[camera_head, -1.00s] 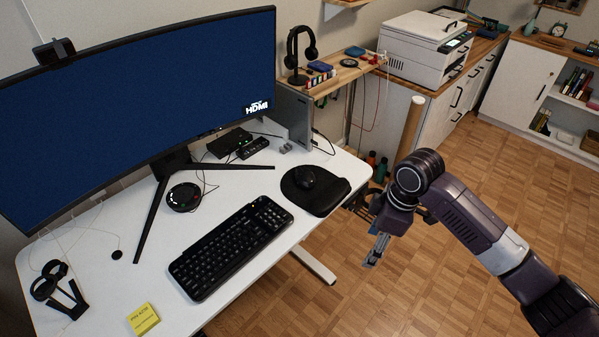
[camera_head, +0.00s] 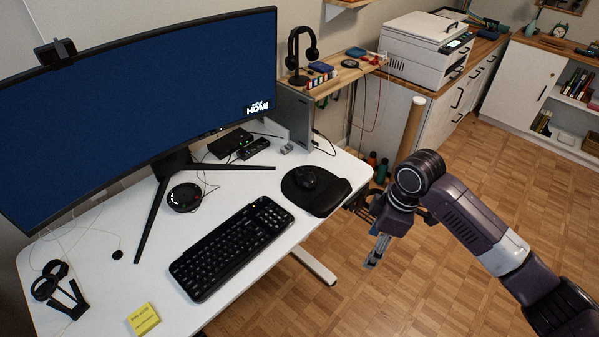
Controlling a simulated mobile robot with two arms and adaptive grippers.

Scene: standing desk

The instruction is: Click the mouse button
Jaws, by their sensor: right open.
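A black computer mouse (camera_head: 307,177) sits on a black mouse pad (camera_head: 325,199) with a wrist rest, at the right end of the white desk. My right gripper (camera_head: 374,256) is open and empty. In the picture it lies to the right of and below the mouse, past the desk's right edge, with the floor behind it. It is apart from the mouse. Part of its far finger is hard to make out. My left gripper does not show.
A black keyboard (camera_head: 231,247) lies left of the mouse pad. A large curved monitor (camera_head: 130,105) stands behind it. A yellow note pad (camera_head: 143,319) lies at the front edge. A wooden side shelf (camera_head: 345,72) holds headphones (camera_head: 300,52). Open wooden floor lies right of the desk.

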